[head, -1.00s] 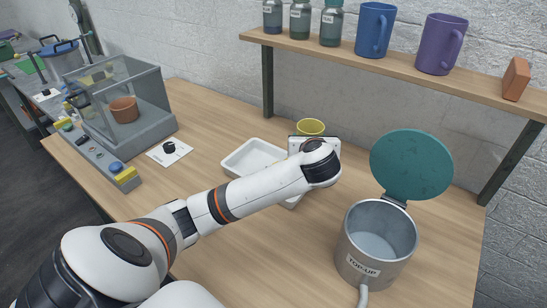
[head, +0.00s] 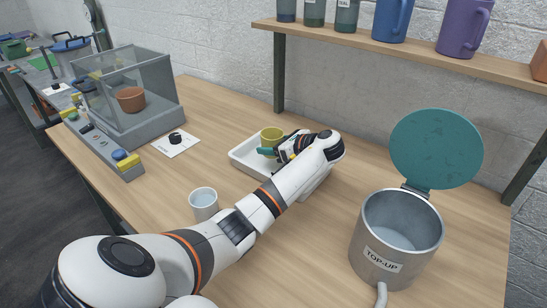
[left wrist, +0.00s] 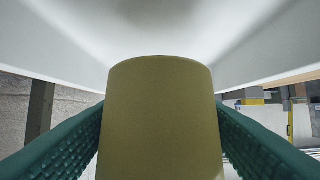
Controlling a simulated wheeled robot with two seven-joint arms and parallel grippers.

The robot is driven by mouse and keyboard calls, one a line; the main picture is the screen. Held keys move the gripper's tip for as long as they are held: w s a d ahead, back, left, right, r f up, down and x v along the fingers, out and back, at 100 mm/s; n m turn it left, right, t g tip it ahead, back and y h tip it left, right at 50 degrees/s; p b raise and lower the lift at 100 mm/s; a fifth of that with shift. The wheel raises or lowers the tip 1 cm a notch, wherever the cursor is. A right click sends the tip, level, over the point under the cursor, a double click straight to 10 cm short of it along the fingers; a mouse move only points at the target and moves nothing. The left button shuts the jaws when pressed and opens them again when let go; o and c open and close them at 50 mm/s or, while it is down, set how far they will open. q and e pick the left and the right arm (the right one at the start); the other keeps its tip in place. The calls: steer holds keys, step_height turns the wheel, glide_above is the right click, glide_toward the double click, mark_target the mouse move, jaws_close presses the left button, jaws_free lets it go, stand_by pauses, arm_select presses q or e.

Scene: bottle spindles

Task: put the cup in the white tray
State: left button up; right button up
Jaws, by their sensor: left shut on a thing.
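The olive-yellow cup (head: 270,136) is at the far left part of the white tray (head: 247,168) in the head view. My left gripper (head: 275,149) is shut on it, coming from the right, with a teal finger showing on its near side. In the left wrist view the cup (left wrist: 160,120) stands between both teal ribbed fingers, with the white tray walls (left wrist: 60,45) around it. I cannot tell whether the cup's base touches the tray floor. My forearm hides the right part of the tray. My right gripper is not in view.
A pale cup of clear liquid (head: 203,204) stands left of my forearm. A metal pot (head: 385,245) labelled TOP-UP has its teal lid (head: 436,148) raised. A shelf (head: 400,49) with bottles and mugs runs above. A glass case (head: 122,95) stands left.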

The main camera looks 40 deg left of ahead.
arm_select(q)
steer(key=shift+f, duration=1.95)
steer(key=o, duration=1)
steer(key=shift+f, duration=0.1)
steer(key=shift+o, duration=0.2)
steer(key=v, duration=1.2)
steer(key=shift+r, duration=0.3)
